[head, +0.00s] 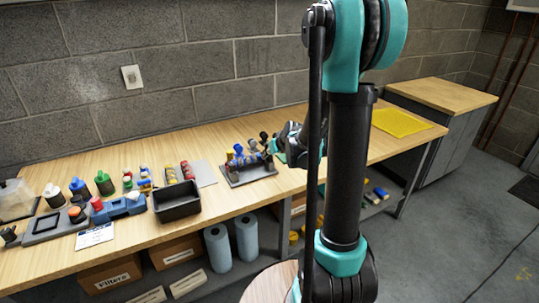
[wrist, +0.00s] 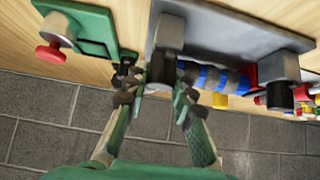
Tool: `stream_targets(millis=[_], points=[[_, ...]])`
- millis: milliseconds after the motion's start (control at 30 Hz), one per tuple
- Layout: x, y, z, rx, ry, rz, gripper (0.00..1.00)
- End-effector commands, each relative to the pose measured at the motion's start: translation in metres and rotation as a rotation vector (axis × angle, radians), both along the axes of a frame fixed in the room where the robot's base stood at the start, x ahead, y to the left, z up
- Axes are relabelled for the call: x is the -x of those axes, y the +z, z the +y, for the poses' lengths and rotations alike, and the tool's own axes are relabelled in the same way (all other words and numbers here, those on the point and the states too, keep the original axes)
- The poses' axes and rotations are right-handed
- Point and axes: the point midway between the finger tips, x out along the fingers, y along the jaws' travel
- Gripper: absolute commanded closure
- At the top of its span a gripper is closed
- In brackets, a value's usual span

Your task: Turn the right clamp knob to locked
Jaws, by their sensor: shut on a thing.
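A grey clamp fixture (head: 262,176) stands on the workbench in the head view, with a blue and metallic piece (head: 243,160) lying across it. The wrist view shows its grey plate (wrist: 225,30), a grey-black clamp post (wrist: 171,32) between my fingers and a second clamp (wrist: 280,68) farther right. My gripper (wrist: 157,90) has its two green, dark-tipped fingers either side of the nearer clamp's dark knob, shut on it. The fingers hide part of the knob, so its turn angle cannot be told. In the head view my gripper (head: 274,148) is at the fixture's right end, partly hidden.
Beside the fixture in the wrist view is a green block with a red knob (wrist: 52,52). In the head view a black bin (head: 177,205) stands to the left and a yellow mat (head: 402,122) lies to the right. The brick wall (head: 150,50) is behind.

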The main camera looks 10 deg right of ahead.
Motion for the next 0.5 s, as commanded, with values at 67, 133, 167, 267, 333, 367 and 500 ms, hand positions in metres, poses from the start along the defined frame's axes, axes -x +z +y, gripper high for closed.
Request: stream_targets(millis=[67,133,167,267,333,367,500], points=[[-0.0001,-0.0002,-0.0014,0.000,0.037,0.001,1.00],[0.0001,-0.0004,-0.0011,0.000,0.070,0.002,1.00],[0.0000,-0.0005,-0.0010,0.001,0.083,0.001,1.00],[0.0002,-0.0007,-0.0008,0.002,0.116,0.002,1.00],[0.0002,-0.0007,-0.0007,0.002,0.132,0.002,1.00],[0.0003,-0.0008,-0.0007,0.002,0.139,0.002,1.00],[0.0005,-0.0009,-0.0003,0.003,0.153,0.002,1.00]])
